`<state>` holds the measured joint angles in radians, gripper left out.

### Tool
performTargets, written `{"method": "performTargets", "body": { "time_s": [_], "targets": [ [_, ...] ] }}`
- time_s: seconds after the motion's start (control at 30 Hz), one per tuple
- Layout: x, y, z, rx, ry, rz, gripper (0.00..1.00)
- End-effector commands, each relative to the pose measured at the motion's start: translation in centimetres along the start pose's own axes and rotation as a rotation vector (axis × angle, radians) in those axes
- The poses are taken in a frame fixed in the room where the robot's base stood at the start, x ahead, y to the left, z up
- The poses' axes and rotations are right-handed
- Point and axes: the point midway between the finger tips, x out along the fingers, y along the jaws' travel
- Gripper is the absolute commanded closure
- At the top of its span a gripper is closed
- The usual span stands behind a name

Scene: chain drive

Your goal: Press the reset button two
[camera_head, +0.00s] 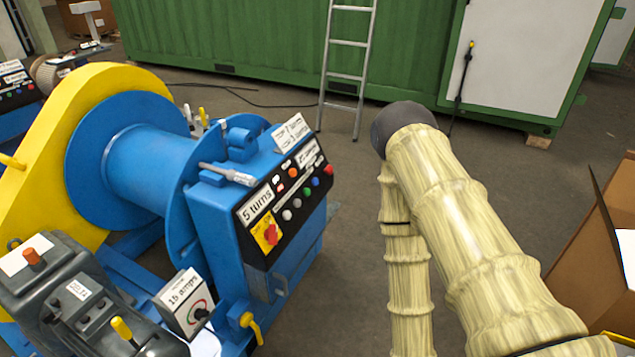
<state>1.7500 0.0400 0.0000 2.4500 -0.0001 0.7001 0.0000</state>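A blue winch machine has a dark control panel (283,198) on its sloped right face. A small orange button or lamp (293,173) sits above the row. A larger red knob (270,234) sits on a yellow plate at the panel's lower left. I cannot read which one is reset button two. My sleeved arm stands right of the panel, apart from it; its end runs out below the picture. My gripper is not in view.
A label reads "5 turns" (256,205). A yellow valve handle (251,325) juts from the machine's lower front. A box marked "15 amps" (186,302) stands at lower left. A ladder (348,60) leans on a green container (250,40). A cardboard box (590,260) is at right.

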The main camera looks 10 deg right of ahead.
Motion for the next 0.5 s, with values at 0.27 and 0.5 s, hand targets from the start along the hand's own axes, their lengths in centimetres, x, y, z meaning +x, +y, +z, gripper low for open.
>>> {"method": "performTargets", "body": {
  "time_s": [0.27, 0.5],
  "targets": [
    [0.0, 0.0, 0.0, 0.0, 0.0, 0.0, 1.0],
    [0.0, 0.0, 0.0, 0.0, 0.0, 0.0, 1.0]
  ]
}}
